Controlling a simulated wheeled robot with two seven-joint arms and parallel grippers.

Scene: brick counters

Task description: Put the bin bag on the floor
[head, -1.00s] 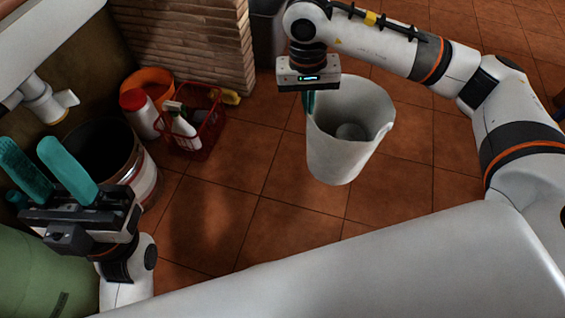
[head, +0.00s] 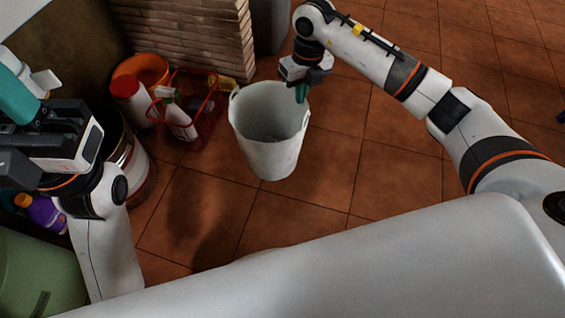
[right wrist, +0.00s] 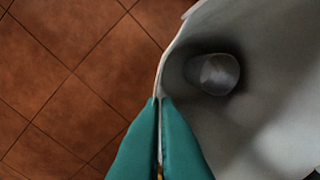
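My right gripper (head: 301,92) is shut on the rim of a white bin (head: 268,150), at its right side in the head view. In the right wrist view the teal fingertips (right wrist: 160,100) pinch the bin wall (right wrist: 185,35). A small pale, rounded thing (right wrist: 215,74) lies inside the bin; I cannot tell what it is. I see no clear bin bag. The bin is upright over the tiled floor (head: 310,215); I cannot tell whether it touches. My left gripper (head: 18,95) is at the left edge, partly cut off, its opening unclear.
Left of the bin stand a red basket (head: 203,128) with bottles, an orange bucket (head: 148,67) and a metal-sided bin (head: 137,170). A purple bottle (head: 47,214) and a green container (head: 35,275) are at lower left.

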